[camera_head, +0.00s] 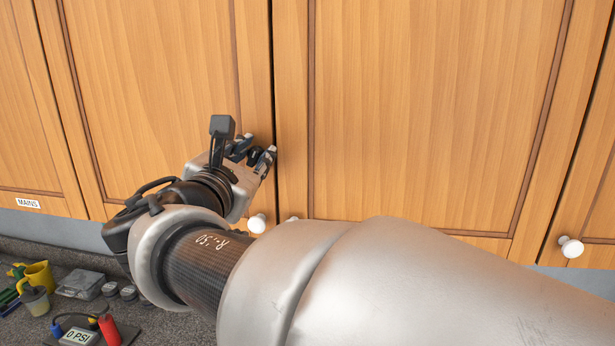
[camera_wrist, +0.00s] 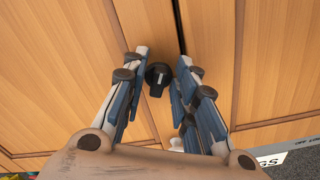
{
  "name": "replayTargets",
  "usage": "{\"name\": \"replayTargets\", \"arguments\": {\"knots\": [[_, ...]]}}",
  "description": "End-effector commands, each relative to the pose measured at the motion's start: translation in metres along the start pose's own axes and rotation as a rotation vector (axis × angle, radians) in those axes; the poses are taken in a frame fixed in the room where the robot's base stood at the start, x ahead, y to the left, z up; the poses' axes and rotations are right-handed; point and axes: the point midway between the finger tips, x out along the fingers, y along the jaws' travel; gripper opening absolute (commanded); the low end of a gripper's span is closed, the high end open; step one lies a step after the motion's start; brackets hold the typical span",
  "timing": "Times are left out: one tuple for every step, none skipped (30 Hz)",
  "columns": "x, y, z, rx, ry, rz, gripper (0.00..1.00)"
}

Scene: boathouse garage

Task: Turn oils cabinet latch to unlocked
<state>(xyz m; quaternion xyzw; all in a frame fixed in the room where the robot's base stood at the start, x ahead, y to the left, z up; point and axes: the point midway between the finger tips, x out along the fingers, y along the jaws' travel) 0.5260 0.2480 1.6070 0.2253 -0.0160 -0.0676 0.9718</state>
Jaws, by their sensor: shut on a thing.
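The latch is a small black round knob (camera_wrist: 158,77) with a white mark, on a wooden cabinet door beside the dark gap between two doors. In the wrist view its white mark runs roughly up and down the picture. My gripper (camera_wrist: 157,84) has one finger on each side of the knob and is shut on it. In the head view my gripper (camera_head: 257,155) is against the cabinet front by the door gap, and its fingers mostly hide the latch. I cannot read any locked or unlocked marking around it.
White round door knobs (camera_head: 257,223) sit below my gripper and at the right (camera_head: 571,247). A "MAINS" label (camera_head: 28,203) is at the lower left. My arm hides the lower middle.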

Motion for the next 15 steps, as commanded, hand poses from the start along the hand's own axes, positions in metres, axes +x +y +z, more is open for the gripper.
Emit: {"name": "replayTargets", "arguments": {"knots": [[0.0002,-0.0034,-0.0048,0.047,-0.003,0.001,0.03],[0.0002,-0.0035,-0.0047,0.076,-0.002,0.001,0.03],[0.0002,-0.0038,-0.0049,0.114,-0.002,0.001,0.03],[0.0002,-0.0040,-0.0050,0.142,-0.002,0.001,0.03],[0.0002,-0.0040,-0.0049,0.171,-0.002,0.001,0.03],[0.0002,-0.0046,-0.0053,0.208,-0.001,0.001,0.03],[0.0003,-0.0047,-0.0052,0.238,-0.002,0.001,0.03],[0.0003,-0.0048,-0.0051,0.265,-0.002,0.001,0.03],[0.0003,-0.0053,-0.0053,0.304,-0.002,0.000,0.03],[0.0003,-0.0054,-0.0052,0.332,-0.002,0.000,0.03],[0.0003,-0.0057,-0.0054,0.361,-0.002,0.001,0.03],[0.0003,-0.0058,-0.0052,0.398,-0.002,0.001,0.03],[0.0003,-0.0062,-0.0055,0.428,-0.002,0.000,0.03],[0.0003,-0.0063,-0.0056,0.455,-0.002,0.000,0.03],[0.0002,-0.0064,-0.0054,0.494,-0.002,0.001,0.03]]}}
